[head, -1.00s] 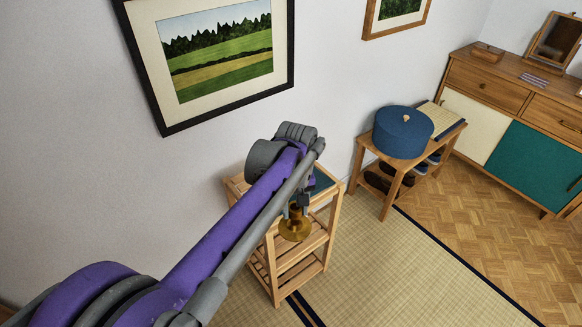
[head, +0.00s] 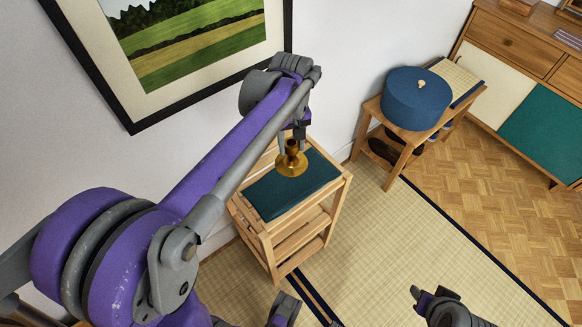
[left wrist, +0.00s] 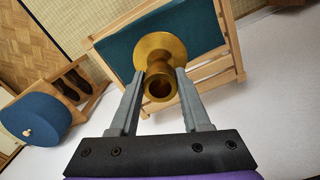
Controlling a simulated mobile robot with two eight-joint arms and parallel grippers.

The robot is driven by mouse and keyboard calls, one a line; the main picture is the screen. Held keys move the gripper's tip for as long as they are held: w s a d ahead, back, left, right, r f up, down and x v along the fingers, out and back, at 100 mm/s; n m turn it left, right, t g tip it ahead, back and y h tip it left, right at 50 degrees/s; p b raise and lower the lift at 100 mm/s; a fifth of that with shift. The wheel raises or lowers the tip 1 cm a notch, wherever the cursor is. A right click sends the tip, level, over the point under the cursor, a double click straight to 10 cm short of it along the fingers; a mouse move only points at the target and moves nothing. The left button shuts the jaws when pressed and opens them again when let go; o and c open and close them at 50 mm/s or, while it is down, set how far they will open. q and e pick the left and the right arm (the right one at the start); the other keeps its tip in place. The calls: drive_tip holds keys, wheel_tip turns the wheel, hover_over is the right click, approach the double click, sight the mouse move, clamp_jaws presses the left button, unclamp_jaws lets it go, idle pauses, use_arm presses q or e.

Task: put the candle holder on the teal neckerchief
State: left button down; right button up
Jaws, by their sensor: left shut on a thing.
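The brass candle holder (head: 291,160) has a round dish and a narrow stem with a cup. My left gripper (head: 297,136) is shut on its stem and holds it dish down. In the left wrist view, the fingers (left wrist: 161,88) close on both sides of the candle holder (left wrist: 160,50). The teal neckerchief (head: 268,195) lies flat on top of the wooden rack; it also shows in the left wrist view (left wrist: 200,25). The holder overlaps the neckerchief in both views. It appears to be above the cloth, but I cannot tell the gap.
The slatted wooden rack (head: 262,238) stands by the wall under a framed picture (head: 190,45). A wooden bench (head: 393,158) with a round blue box (head: 415,98) stands to the right. The tatami floor (head: 385,245) between is clear. Grey and purple parts of mine show at the bottom.

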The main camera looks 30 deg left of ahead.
sight(292, 163)
use_arm(q)
wheel_tip(292, 163, down, 5)
drive_tip(key=shift+s+d+f+b, duration=0.1)
drive_tip(key=shift+s+f+b, duration=0.1)
drive_tip(key=shift+b, duration=0.15)
drive_tip(key=shift+w+f, duration=0.1)
drive_tip(key=shift+f, duration=2)
drive_tip(key=shift+f+b, duration=0.65)
drive_tip(key=shift+b, duration=0.05)
drive_tip(key=shift+c, duration=1.8)
unclamp_jaws()
drive_tip(key=shift+r, duration=0.15)
